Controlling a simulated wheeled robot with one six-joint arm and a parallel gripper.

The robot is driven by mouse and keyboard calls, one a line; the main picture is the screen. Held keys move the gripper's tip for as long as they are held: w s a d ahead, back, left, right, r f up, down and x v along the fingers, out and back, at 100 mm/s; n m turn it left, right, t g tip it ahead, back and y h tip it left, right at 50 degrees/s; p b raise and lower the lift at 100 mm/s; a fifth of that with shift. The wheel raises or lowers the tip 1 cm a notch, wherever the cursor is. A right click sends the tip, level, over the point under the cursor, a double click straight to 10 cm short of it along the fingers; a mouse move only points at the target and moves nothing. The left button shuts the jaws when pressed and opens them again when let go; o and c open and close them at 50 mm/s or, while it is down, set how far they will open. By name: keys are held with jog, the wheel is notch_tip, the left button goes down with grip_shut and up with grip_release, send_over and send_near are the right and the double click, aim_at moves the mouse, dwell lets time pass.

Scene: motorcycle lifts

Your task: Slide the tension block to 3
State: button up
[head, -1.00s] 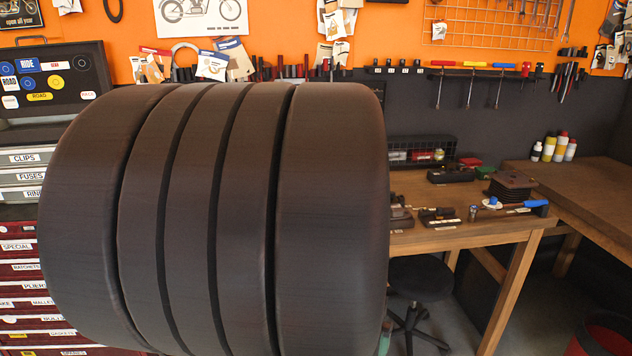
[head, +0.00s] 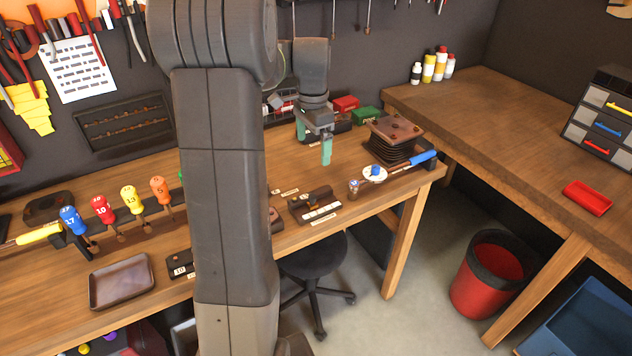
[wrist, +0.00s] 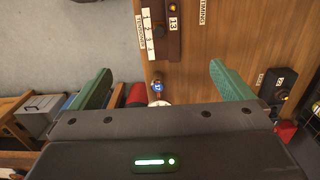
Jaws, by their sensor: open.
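The tensioner (head: 315,205), a dark block with a white numbered strip along its front, lies on the wooden bench in the head view.
A stool (head: 313,262) is below the bench, a red bin (head: 487,283) to the right.

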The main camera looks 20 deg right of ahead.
jog(key=b, duration=0.5)
send_over(313, 196)
notch_tip(313, 196, down, 10)
jog(key=shift+w+r, duration=0.1)
notch_tip(313, 196, up, 10)
jog(key=p, duration=0.5)
dwell(0.3)
notch_tip(313, 196, down, 11)
jog(key=b, duration=0.5)
jog(key=shift+r, duration=0.1)
jog(key=shift+r+p, duration=1.75)
jog(key=shift+r, duration=0.6)
